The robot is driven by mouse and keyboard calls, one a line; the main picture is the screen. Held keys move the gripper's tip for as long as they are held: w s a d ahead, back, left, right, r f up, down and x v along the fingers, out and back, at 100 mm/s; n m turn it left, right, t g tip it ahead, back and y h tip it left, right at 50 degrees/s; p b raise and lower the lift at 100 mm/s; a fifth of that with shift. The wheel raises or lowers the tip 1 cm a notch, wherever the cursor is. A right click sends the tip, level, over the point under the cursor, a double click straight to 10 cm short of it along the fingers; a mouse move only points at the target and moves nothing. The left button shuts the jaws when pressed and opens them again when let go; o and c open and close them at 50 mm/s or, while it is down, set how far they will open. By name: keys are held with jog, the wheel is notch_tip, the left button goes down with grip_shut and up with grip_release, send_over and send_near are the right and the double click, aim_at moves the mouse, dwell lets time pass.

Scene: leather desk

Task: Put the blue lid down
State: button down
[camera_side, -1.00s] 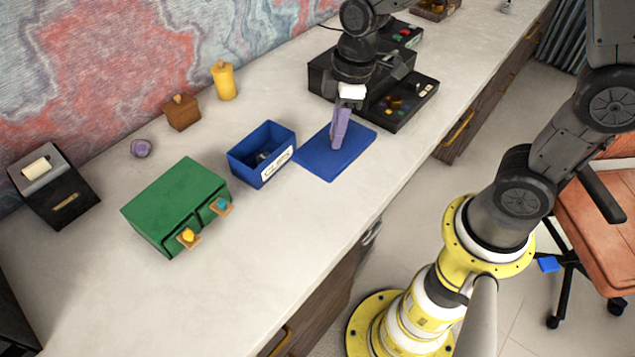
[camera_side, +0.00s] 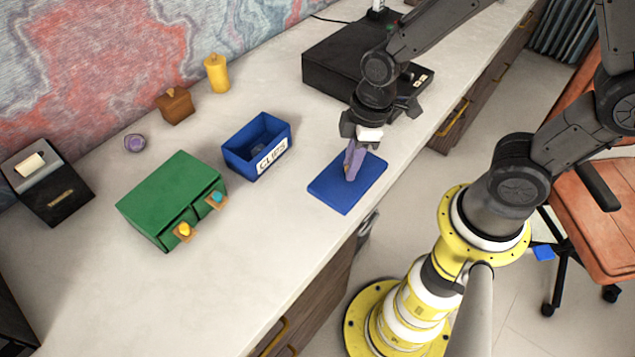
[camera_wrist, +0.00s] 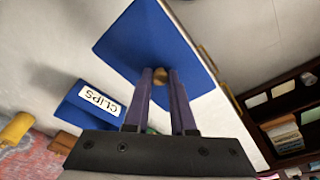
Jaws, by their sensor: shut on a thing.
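The blue lid (camera_side: 334,193) is a flat square plate with a small gold-brown knob (camera_wrist: 160,76) at its middle. My gripper (camera_side: 351,176) points down with its purple fingers shut on that knob. The lid is right of and nearer than the open blue box marked CLIPS (camera_side: 245,163), apart from it, close to the desk's front edge. In the wrist view the lid (camera_wrist: 135,38) spreads beyond my fingertips (camera_wrist: 161,78), and the CLIPS box (camera_wrist: 72,105) shows at left. I cannot tell whether the lid touches the desk or is just above it.
A green two-drawer box (camera_side: 170,198) stands left of the CLIPS box. A yellow candle-like cylinder (camera_side: 217,74), brown block (camera_side: 175,105) and purple round thing (camera_side: 134,143) stand behind. A large black box (camera_side: 335,62) is behind my gripper. The desk's front left area is clear.

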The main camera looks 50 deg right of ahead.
aim_at(321, 173)
jog(key=w+f, duration=0.2)
jog(key=w+a+f, duration=0.1)
jog(key=w+f, duration=0.2)
jog(key=w, duration=0.1)
jog(key=shift+a+f, duration=0.3)
jog(key=shift+f, duration=0.1)
jog(key=shift+w+a+f, duration=0.15)
jog(key=shift+w+f, duration=0.3)
jog(key=shift+f, duration=1.6)
jog(key=shift+f, duration=0.15)
jog(key=c, duration=0.8)
grip_release()
jog(key=shift+o, duration=0.2)
